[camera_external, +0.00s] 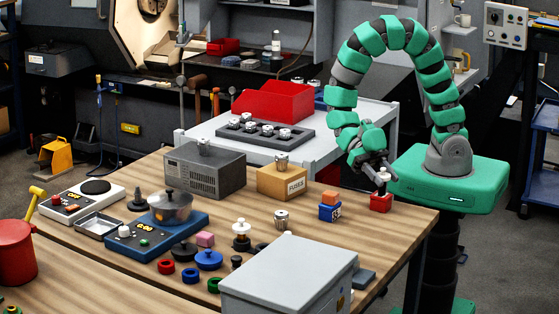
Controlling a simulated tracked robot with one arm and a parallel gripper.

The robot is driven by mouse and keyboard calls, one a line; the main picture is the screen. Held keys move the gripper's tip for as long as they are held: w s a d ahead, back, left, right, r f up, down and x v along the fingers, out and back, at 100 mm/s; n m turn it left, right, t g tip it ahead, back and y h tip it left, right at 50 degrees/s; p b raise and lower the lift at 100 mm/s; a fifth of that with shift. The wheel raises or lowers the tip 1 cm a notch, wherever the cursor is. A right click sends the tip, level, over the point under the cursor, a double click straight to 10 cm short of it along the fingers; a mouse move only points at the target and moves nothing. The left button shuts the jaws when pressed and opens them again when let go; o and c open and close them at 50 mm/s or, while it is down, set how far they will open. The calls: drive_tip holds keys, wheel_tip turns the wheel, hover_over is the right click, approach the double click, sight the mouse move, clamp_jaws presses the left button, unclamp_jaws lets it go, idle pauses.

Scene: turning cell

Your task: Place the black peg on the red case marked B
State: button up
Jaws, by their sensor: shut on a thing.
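My gripper (382,176) points down at the right end of the wooden table, directly over a small red case (380,203). It is shut on a small dark piece, which looks like the black peg (381,189), at the top of the red case. The jaws hide part of it, and I cannot tell whether it touches the case. The red case stands near the table's right corner; its marking is not readable. A blue case (329,212) with an orange block (330,197) on it stands to the left of the red case.
A wooden FUSES box (282,183), a metal jar (281,219) and a grey box (290,280) stand further left or nearer. A grey-white bench (330,145) with a red bin (272,101) is behind. Small parts crowd the table's middle.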

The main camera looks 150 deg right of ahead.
drive_tip(key=o, duration=1.1)
drive_tip(key=shift+d, duration=0.1)
drive_tip(key=v, duration=1.2)
drive_tip(key=shift+p, duration=0.3)
drive_tip(key=shift+r, duration=0.15)
